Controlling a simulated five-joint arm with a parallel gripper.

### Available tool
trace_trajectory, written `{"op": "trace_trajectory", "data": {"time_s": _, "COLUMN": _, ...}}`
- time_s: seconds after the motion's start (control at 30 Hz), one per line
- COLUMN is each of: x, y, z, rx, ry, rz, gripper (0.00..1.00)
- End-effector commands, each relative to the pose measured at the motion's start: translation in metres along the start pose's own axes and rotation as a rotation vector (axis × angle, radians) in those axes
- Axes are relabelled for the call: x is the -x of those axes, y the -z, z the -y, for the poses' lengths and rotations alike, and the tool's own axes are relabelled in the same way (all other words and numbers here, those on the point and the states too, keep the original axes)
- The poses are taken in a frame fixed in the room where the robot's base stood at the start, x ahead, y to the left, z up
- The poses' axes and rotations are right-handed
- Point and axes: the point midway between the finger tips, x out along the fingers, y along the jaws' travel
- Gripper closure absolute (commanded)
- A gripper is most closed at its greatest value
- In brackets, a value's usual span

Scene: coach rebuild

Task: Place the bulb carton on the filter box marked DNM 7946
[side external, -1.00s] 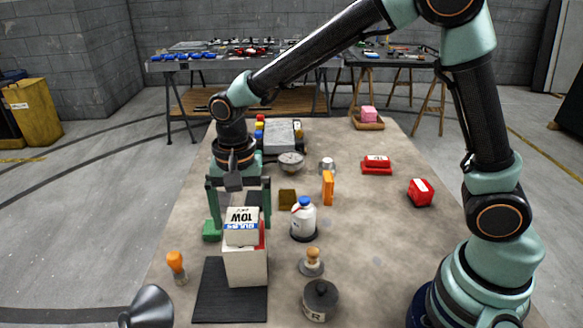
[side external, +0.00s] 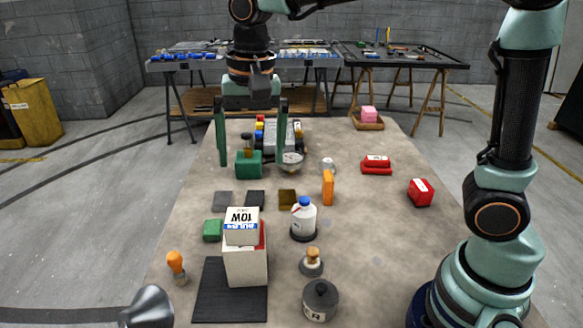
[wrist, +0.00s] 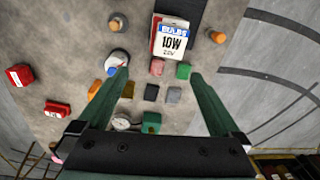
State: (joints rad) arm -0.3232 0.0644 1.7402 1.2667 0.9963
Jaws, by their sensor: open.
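The bulb carton (side external: 242,225), white with a blue band and "10W", rests on top of a taller white box with some red (side external: 246,268). I take this to be the filter box; its DNM marking is not readable in these views. The box stands on a black mat (side external: 210,295). The wrist view shows the carton (wrist: 173,42) from above, with a red edge of the box beside it. My gripper (side external: 252,162) is open and empty, raised and apart from the carton, with clear space between them. Its fingers also show in the wrist view (wrist: 158,76).
A white bottle with a blue cap (side external: 304,220) stands right of the box, with a wooden-knobbed stamp (side external: 312,262) and dark weight (side external: 320,300) nearby. An orange-topped item (side external: 176,266) stands left. A green block (side external: 249,164) and gauge (side external: 291,161) lie farther back.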

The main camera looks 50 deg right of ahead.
Motion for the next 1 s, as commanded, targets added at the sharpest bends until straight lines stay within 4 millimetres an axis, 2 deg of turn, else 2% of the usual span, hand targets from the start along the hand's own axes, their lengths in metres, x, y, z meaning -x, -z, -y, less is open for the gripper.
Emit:
{"op": "trace_trajectory", "data": {"time_s": 0.1, "x": 0.013, "y": 0.008, "z": -0.037, "rx": 0.125, "ry": 0.066, "rz": -0.064, "gripper": 0.00}}
{"op": "trace_trajectory", "data": {"time_s": 0.23, "x": 0.017, "y": 0.012, "z": -0.075, "rx": 0.282, "ry": 0.117, "rz": -0.154, "gripper": 0.00}}
{"op": "trace_trajectory", "data": {"time_s": 0.4, "x": 0.013, "y": 0.011, "z": -0.119, "rx": 0.476, "ry": 0.142, "rz": -0.284, "gripper": 0.00}}
{"op": "trace_trajectory", "data": {"time_s": 0.5, "x": 0.007, "y": 0.010, "z": -0.137, "rx": 0.563, "ry": 0.139, "rz": -0.347, "gripper": 0.00}}
{"op": "trace_trajectory", "data": {"time_s": 0.7, "x": 0.000, "y": 0.008, "z": -0.153, "rx": 0.659, "ry": 0.124, "rz": -0.414, "gripper": 0.00}}
{"op": "trace_trajectory", "data": {"time_s": 1.0, "x": -0.001, "y": 0.008, "z": -0.154, "rx": 0.669, "ry": 0.122, "rz": -0.417, "gripper": 0.00}}
